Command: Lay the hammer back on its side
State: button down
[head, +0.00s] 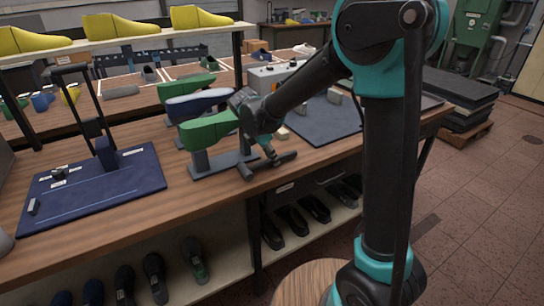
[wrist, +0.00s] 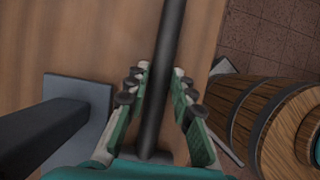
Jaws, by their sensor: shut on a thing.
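The hammer (head: 286,160) is a dark bar low over the front edge of the workbench, just right of the green shoe last's stand. In the wrist view its dark handle (wrist: 170,45) runs from the top edge down between my fingers. My gripper (head: 269,153) points down onto it; in the wrist view the gripper (wrist: 157,95) has its padded fingers on both sides of the handle, shut on it. The fingers and palm partly hide the hammer. I cannot tell whether it touches the bench.
The green last (head: 210,130) on its grey stand is close left of my gripper. A dark blue mat (head: 110,190) with an upright stand lies at the left. A grey mat (head: 325,121) lies behind. A round wooden top (head: 312,284) stands in front of the bench.

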jog(key=c, duration=1.2)
grip_release()
jog(key=v, duration=1.2)
jog(key=s+d+f+m+y, duration=0.1)
jog(key=d+f+m, duration=0.1)
jog(key=d+m, duration=0.3)
jog(key=s+d+f+m, duration=0.1)
jog(key=d+f+m, duration=0.15)
jog(key=d, duration=0.45)
jog(key=s+d+f+m+t+y, duration=0.1)
jog(key=s+d+f+m+y, duration=0.1)
jog(key=s+d+f+m, duration=1)
jog(key=s+d+m, duration=0.2)
jog(key=d+m, duration=0.1)
jog(key=m, duration=0.2)
jog(key=shift+s+d+f+y, duration=0.2)
jog(key=shift+d+f+y, duration=0.1)
jog(key=shift+y, duration=0.1)
